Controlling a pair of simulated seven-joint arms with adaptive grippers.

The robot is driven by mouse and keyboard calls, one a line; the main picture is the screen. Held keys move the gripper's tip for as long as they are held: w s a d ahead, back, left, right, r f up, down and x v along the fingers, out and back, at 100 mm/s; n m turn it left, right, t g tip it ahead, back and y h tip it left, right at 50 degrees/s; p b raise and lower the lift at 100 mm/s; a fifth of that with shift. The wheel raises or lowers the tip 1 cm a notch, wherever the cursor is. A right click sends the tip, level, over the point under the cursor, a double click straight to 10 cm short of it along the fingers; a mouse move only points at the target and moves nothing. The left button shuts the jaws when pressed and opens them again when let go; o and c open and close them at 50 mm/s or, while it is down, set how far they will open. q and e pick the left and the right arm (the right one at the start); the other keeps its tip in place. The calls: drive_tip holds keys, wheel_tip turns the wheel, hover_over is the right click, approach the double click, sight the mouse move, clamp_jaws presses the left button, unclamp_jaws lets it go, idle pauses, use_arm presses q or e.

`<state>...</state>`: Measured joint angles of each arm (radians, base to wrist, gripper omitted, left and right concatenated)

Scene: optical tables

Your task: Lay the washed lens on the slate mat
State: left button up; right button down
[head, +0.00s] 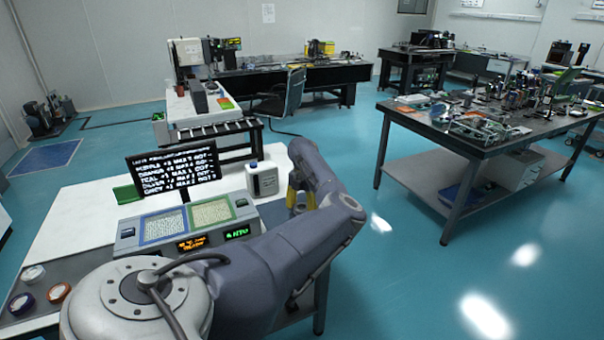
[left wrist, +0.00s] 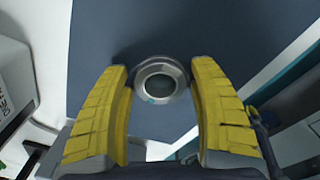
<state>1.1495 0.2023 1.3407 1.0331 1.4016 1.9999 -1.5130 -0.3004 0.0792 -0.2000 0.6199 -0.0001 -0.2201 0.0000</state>
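A round lens in a silver ring (left wrist: 161,84), with a small teal mark on its rim, is between the yellow fingertips of my left gripper (left wrist: 160,72). The fingers are close against both sides of the ring and appear shut on it. The slate mat (left wrist: 235,28) lies behind the lens; I cannot tell whether the ring touches it. In the head view my left gripper (head: 301,202) points down over the slate mat (head: 272,214) at the bench's right end, and my arm hides the lens. My right gripper is not in view.
A white bottle (head: 262,180) stands close left of the gripper. Behind the control panel with two textured pads (head: 211,213) stands a text screen (head: 174,168). Several ringed lenses (head: 59,292) sit on a dark tray at the bench's left. A cluttered optical table (head: 480,145) stands apart on the right.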

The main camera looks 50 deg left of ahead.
sight(302, 206)
use_arm(q)
drive_tip(key=shift+o, duration=0.8)
wheel_tip(302, 206, up, 12)
drive_tip(key=shift+w+r, duration=0.15)
drive_tip(key=shift+w, duration=0.05)
drive_tip(key=shift+a, duration=0.1)
